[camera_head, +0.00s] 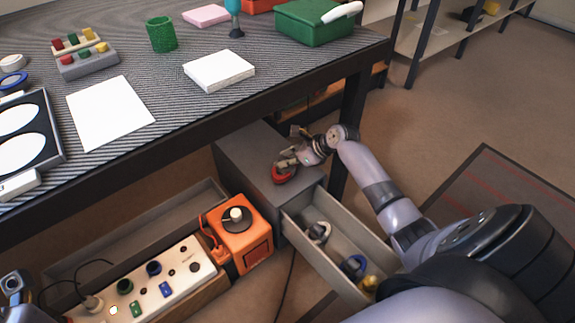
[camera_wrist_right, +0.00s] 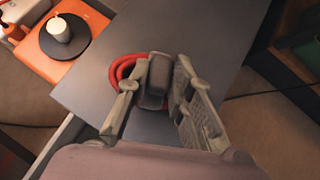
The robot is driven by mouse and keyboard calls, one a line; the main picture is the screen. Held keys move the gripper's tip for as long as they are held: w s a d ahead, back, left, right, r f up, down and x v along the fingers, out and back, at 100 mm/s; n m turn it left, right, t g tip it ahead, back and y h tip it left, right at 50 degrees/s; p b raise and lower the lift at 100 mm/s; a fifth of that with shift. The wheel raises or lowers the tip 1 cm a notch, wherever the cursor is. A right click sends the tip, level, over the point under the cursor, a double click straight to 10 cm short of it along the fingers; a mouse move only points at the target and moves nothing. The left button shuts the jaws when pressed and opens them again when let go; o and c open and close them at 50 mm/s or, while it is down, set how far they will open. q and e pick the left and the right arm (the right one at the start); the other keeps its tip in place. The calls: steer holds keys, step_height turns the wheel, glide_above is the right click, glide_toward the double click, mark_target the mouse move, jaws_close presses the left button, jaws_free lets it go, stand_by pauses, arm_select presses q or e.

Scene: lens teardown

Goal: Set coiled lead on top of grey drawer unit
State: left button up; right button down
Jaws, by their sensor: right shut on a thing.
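The coiled lead (camera_head: 284,176) is a red coil with a dark block-shaped end. My right gripper (camera_head: 288,163) is shut on it, over the top of the grey drawer unit (camera_head: 245,155). In the right wrist view the dark end sits between the fingers (camera_wrist_right: 158,82), and the red loops (camera_wrist_right: 125,68) show beside the left finger. The unit's flat top (camera_wrist_right: 215,25) lies behind them; I cannot tell whether the coil touches it. The unit's drawer (camera_head: 340,250) is pulled out, with small parts inside. A part of my left arm, perhaps its gripper (camera_head: 15,285), shows at the bottom left edge; its fingers are unclear.
An orange box with a dark round knob (camera_head: 240,235) stands just left of the unit. A white power strip (camera_head: 150,285) lies farther left. The striped table (camera_head: 300,50) overhangs the unit's back. A dark cable (camera_head: 287,285) runs over the floor.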

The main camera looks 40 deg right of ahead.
steer(key=shift+f, duration=0.35)
steer(key=shift+r, duration=0.15)
steer(key=c, duration=1.4)
jaws_free()
